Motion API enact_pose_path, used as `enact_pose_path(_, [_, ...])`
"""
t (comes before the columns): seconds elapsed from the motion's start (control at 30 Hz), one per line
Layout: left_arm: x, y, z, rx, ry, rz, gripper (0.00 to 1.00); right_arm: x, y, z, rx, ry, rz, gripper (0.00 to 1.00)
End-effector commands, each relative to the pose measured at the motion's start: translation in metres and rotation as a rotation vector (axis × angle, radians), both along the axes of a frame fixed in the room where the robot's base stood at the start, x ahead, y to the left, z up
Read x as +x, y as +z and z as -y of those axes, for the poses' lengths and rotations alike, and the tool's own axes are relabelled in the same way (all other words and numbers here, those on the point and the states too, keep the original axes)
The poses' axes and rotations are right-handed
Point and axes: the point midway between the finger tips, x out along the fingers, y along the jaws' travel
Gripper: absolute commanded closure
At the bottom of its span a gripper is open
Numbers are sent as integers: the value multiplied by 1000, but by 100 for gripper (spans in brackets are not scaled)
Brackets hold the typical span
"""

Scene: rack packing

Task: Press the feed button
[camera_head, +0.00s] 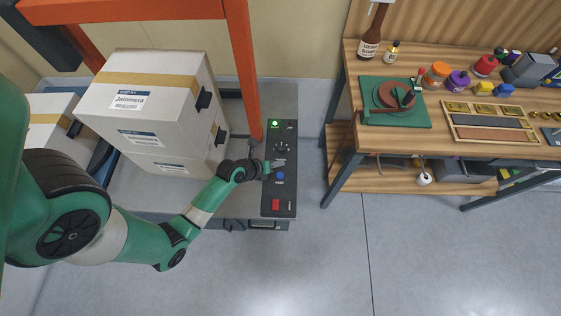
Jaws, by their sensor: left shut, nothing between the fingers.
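A dark control panel (268,198) stands at the right edge of the grey bench. It carries a blue round button (280,175) with a small label under it, too small to read for sure. A green lit button (275,124), a black dial (281,146) and a red square switch (276,204) are on the same panel. My left gripper (268,168) is shut and empty over the panel, just left of and slightly above the blue button. I cannot tell whether it touches the panel. My right gripper is out of view.
Stacked white cartons (150,100) stand left of my left gripper, under an orange frame (243,70). A wooden workbench (460,90) with bottles and tools stands on the right. Clear grey floor (350,260) lies in front.

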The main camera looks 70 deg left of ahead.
Motion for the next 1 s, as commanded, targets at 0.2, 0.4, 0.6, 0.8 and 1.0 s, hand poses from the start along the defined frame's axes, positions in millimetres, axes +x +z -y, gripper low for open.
enact_pose_path(0.2, [1,-5,0,0,-1,1,100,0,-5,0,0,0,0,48])
enact_pose_path(0.4, [1,-26,0,1,-1,2,100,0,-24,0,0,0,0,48])
enact_pose_path(0.6, [1,-57,0,0,0,1,100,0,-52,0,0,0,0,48])
enact_pose_path(0.8, [1,-82,0,1,-1,2,100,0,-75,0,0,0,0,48])
enact_pose_path(1.0, [1,-88,0,1,-1,2,100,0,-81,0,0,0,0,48])
